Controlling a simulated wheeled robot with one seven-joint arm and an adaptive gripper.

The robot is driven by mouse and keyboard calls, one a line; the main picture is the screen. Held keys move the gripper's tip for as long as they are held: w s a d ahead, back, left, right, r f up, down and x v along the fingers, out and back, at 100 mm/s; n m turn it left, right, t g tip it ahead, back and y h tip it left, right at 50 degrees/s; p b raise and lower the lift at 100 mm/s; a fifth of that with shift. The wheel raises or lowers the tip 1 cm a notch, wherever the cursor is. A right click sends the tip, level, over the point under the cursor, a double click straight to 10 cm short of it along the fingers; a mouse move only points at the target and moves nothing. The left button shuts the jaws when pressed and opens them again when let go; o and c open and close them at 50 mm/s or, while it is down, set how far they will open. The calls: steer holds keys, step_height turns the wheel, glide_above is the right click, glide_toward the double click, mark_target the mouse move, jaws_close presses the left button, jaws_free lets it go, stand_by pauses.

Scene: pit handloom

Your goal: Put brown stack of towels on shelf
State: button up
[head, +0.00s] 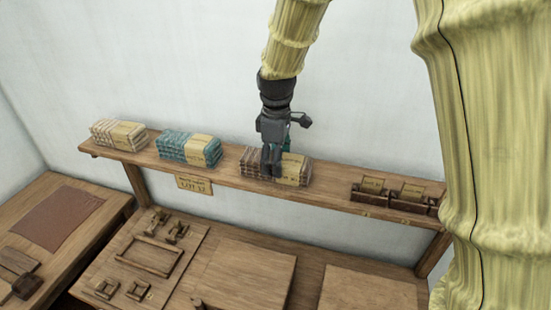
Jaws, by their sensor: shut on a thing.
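The brown stack of towels (294,169), with a tan band across it, is at the middle of the wooden shelf (226,172). It looks level and appears to rest on the shelf board, though the contact is partly hidden. My gripper (271,168) comes down from above, shut on the brown stack. The gripper covers part of the stack's front and middle, so the fingertips are hard to make out.
On the shelf, a cream stack (118,133) and a teal stack (189,148) stand to the left, and small wooden holders (392,192) to the right. Below is a workbench (245,268) with wooden frames and boards. Bare shelf lies either side of the brown stack.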

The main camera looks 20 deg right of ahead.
steer(key=o, duration=1.1)
steer(key=shift+w+f, duration=0.1)
step_height(320, 180, up, 12)
steer(key=b, duration=0.4)
